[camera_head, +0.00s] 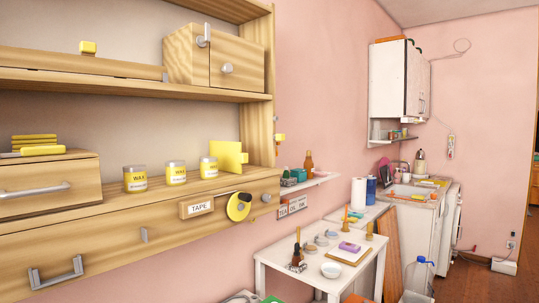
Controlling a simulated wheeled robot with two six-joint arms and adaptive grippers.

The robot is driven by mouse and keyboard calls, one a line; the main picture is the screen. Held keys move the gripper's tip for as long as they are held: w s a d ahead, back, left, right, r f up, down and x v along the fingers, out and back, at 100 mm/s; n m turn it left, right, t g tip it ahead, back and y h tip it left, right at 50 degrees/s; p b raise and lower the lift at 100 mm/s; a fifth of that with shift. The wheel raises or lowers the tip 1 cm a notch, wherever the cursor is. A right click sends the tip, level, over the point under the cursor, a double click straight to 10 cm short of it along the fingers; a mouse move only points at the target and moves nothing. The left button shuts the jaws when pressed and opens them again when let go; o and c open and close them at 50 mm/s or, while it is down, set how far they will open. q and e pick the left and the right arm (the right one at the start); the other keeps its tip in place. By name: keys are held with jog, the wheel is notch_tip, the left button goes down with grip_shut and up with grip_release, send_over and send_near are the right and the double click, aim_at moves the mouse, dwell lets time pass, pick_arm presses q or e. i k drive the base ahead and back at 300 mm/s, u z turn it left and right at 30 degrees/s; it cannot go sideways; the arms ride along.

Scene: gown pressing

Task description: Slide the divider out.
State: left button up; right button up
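A yellow upright panel (228,154) with a small tab on its right side stands on the wooden shelf, right of three wax jars. It looks like the divider, but nothing labels it so. The rightmost wax jar (208,167) stands close to its left and overlaps its edge in the picture. The other wax jars (176,173) (135,179) stand further left. Neither of my grippers is in view.
Below the shelf is a wide drawer front with a TAPE label (198,208) and a yellow tape roll (238,207). A small drawer box (50,188) stands left of the jars. A white table (300,275) with bowls stands lower right.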

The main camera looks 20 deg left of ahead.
aim_at(231, 157)
jog(key=u, duration=0.3)
jog(key=i, duration=0.5)
jog(key=u, duration=2.15)
